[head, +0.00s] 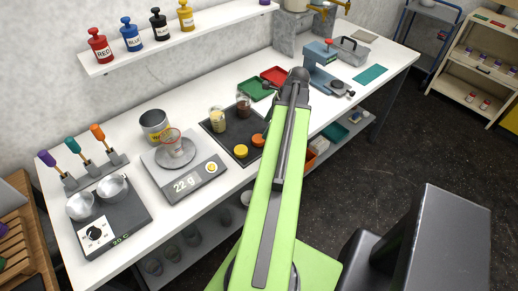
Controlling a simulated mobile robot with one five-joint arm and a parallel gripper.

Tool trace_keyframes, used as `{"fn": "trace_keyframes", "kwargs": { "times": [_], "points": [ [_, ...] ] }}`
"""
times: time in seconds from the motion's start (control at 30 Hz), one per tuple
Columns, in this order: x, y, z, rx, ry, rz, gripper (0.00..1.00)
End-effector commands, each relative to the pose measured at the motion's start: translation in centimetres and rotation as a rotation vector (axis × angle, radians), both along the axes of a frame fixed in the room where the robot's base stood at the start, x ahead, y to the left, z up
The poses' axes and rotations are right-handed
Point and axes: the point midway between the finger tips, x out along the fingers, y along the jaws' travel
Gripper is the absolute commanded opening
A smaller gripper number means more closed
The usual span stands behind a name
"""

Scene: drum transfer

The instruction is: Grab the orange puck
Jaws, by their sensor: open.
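The orange puck (258,140) lies on a dark mat (222,141) on the white bench, close to the left side of my green arm. A yellow-orange puck (240,151) lies on the same mat, just left of it and nearer. My gripper (268,85) is at the far end of the arm, beyond the pucks and near the green and red trays. It shows small and dark, mostly hidden by the arm's end joint. It is open and apart from the orange puck.
Two jars (217,120) (243,106) stand at the back of the mat. Green (254,91) and red (274,75) trays lie beyond the mat. A blue-grey press (321,71) stands right of my arm's end.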

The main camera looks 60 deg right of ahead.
Motion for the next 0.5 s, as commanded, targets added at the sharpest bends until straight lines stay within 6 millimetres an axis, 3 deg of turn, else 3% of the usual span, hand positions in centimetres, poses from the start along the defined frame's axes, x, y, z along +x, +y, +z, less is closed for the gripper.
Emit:
{"fn": "trace_keyframes", "kwargs": {
  "times": [0.03, 0.07, 0.33, 0.5],
  "points": [
    [0.4, 0.2, -2.0, 0.000, 0.000, 0.000, 0.75],
    [0.5, 0.3, -2.4, 0.000, 0.000, 0.000, 0.75],
    [1.0, 0.4, -2.9, 0.000, 0.000, -0.001, 0.75],
    [1.9, 0.7, -5.4, -0.001, 0.000, 0.000, 0.75]
  ]
}}
